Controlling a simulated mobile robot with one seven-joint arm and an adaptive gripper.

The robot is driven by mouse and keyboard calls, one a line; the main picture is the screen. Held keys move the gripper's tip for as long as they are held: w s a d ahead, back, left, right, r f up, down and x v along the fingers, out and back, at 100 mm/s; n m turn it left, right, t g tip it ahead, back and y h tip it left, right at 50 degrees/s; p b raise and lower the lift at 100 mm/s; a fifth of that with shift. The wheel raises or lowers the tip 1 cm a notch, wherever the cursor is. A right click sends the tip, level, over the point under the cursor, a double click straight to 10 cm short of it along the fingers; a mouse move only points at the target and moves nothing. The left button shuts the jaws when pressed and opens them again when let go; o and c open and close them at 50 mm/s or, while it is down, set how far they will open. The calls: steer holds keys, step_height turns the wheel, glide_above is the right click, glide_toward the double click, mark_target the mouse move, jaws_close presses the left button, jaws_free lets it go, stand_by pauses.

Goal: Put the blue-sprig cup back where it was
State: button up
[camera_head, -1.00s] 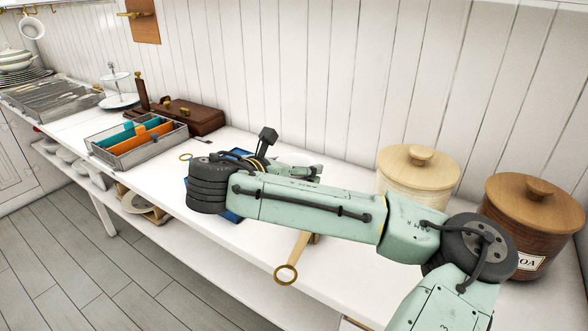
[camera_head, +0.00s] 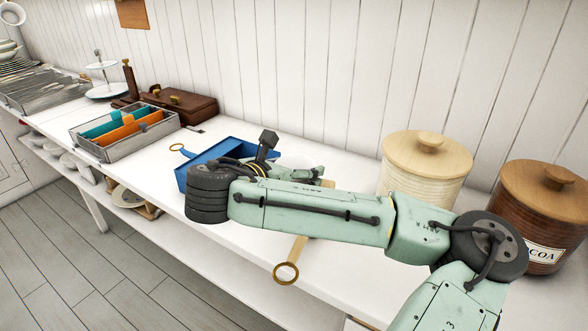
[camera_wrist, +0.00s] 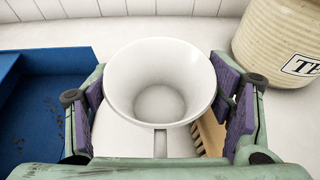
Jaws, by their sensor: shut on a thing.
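A white cup (camera_wrist: 160,85) with a wide rim sits between the two purple-padded fingers of my gripper (camera_wrist: 160,105) in the wrist view. It is upright and looks empty; its handle points toward the camera. No blue sprig shows on the parts I see. My gripper is shut on this cup. White surface shows beneath it, and I cannot tell whether the cup touches it. In the head view my arm covers most of the gripper and cup.
A blue tray (camera_head: 232,148) lies left of the cup. A brush-like wooden thing (camera_wrist: 209,136) is close on its right. A cream canister (camera_head: 424,170) and a brown cocoa canister (camera_head: 545,215) stand to the right. A divided grey box (camera_head: 125,143) is farther left.

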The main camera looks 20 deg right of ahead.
steer(key=shift+f, duration=0.3)
steer(key=o, duration=1.3)
steer(key=shift+r+p, duration=0.65)
steer(key=shift+r, duration=0.3)
steer(key=shift+s+a+b, duration=0.2)
steer(key=shift+a+b, duration=0.1)
steer(key=v, duration=1.1)
steer(key=shift+s+a+f+b, duration=0.1)
steer(key=shift+f+b, duration=0.1)
steer(key=shift+b, duration=0.15)
